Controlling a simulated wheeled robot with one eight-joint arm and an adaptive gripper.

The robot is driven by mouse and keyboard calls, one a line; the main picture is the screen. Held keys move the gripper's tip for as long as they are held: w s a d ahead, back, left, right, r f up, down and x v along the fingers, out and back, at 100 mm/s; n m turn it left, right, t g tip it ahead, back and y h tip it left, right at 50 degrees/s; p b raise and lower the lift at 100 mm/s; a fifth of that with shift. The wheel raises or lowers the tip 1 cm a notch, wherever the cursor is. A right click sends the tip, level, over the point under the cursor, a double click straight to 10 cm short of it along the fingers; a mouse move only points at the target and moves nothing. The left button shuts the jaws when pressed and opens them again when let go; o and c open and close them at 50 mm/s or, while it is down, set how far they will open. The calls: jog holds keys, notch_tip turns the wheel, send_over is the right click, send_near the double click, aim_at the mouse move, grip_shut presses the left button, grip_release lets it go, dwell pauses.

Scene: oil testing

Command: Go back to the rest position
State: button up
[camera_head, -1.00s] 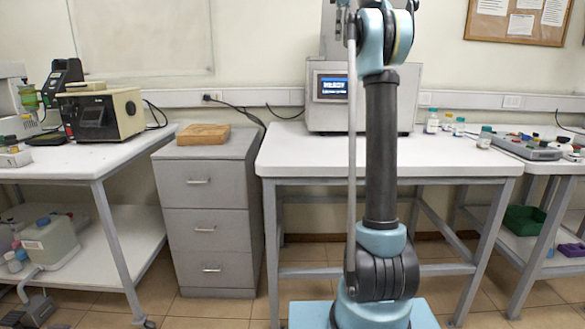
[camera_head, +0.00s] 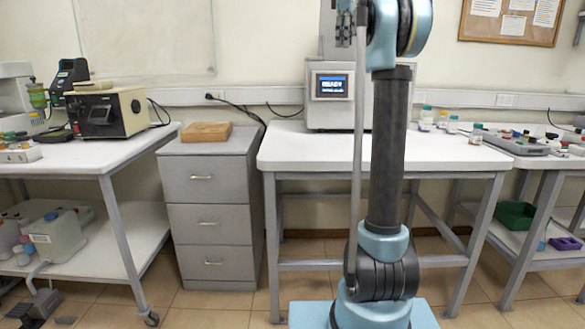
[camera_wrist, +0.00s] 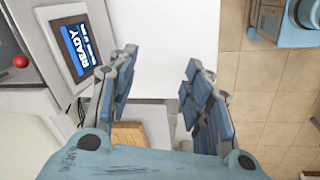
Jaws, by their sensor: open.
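My gripper (camera_wrist: 160,66) is open and empty in the wrist view, its two blue-padded fingers wide apart. Between and beyond them is the white table top (camera_wrist: 178,40). In the head view, small dark parts that look like the gripper's fingers (camera_head: 343,28) show at the top, in front of the testing machine (camera_head: 320,112). My arm stands upright in the middle of the head view, and its upper part runs out of the frame. The machine's screen (camera_wrist: 80,48) reads READY in the wrist view.
A grey drawer cabinet (camera_head: 206,222) stands left of the table, with a wooden block (camera_head: 206,131) on top. A left bench (camera_head: 60,160) holds instruments. Small bottles (camera_head: 442,120) stand on the right side of the middle table. A right bench (camera_head: 540,162) holds a tray of small parts.

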jog(key=s+f+m, duration=0.4)
jog(key=s+f, duration=0.9)
jog(key=f, duration=0.5)
jog(key=s+f+m, duration=0.5)
jog(key=s+f, duration=0.9)
jog(key=f, duration=0.5)
jog(key=s+f+m, duration=0.4)
jog(key=s+f, duration=1)
jog(key=f, duration=0.5)
jog(key=shift+d+f+m, duration=0.15)
jog(key=shift+f+m, duration=0.1)
jog(key=shift+m, duration=0.15)
jog(key=shift+w+f, duration=0.2)
jog(key=shift+w, duration=0.25)
